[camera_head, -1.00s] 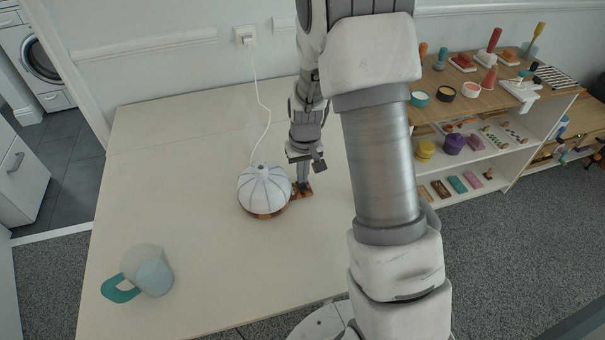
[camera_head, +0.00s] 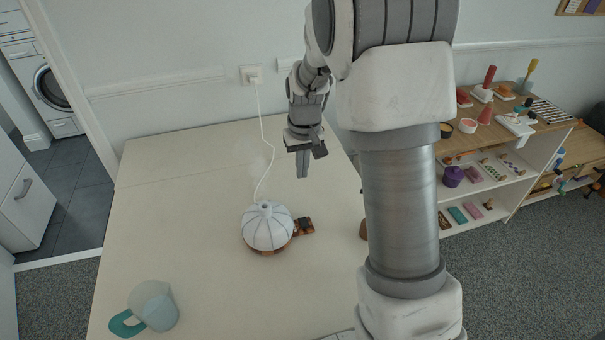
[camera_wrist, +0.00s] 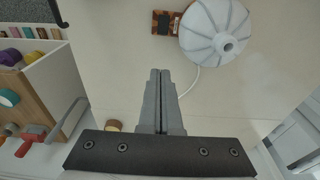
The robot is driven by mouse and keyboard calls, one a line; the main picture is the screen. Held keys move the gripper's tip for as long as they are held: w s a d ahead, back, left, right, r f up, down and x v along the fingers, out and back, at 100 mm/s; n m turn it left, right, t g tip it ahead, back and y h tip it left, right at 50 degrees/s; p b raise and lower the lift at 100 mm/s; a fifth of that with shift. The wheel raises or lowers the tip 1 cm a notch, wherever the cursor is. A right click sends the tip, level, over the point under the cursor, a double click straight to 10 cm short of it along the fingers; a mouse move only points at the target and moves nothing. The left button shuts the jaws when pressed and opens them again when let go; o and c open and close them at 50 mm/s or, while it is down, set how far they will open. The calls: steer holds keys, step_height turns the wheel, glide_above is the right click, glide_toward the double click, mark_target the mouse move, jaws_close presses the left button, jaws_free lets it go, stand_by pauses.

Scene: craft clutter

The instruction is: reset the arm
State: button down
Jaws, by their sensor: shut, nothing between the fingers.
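My gripper (camera_head: 302,176) is shut and empty, raised above the back part of the pale table (camera_head: 200,190). In the wrist view its two fingers (camera_wrist: 160,76) are together with nothing between them. In the head view a white ribbed dome lamp (camera_head: 268,228) on a wooden base stands on the table, nearer than the gripper. A small brown block with a dark top (camera_head: 304,226) adjoins the base on its right. The lamp (camera_wrist: 214,32) and the block (camera_wrist: 165,22) also show at the top of the wrist view, apart from the fingers.
A white cord (camera_head: 269,140) runs from the lamp to a wall socket (camera_head: 251,74). A translucent cup with a teal handle (camera_head: 152,305) sits at the table's front left. A shelf unit with craft items (camera_head: 500,160) stands at right. Much of the table is clear.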

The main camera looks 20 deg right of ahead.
stand_by(0.4)
steer(key=s+a+r+t+p, duration=0.1)
steer(key=s+r, duration=0.4)
steer(key=r, duration=0.3)
steer(key=s+a+r+t+p, duration=0.1)
steer(key=s+r+p, duration=0.1)
steer(key=s+r, duration=0.5)
steer(key=s+r+t+p, duration=0.1)
steer(key=s+r, duration=0.2)
steer(key=s, duration=0.4)
steer(key=s+r+t+p, duration=0.1)
steer(key=s+r, duration=0.3)
steer(key=s, duration=0.2)
steer(key=shift+s+a+r, duration=0.3)
steer(key=shift+s+a, duration=0.05)
steer(key=shift+a, duration=0.1)
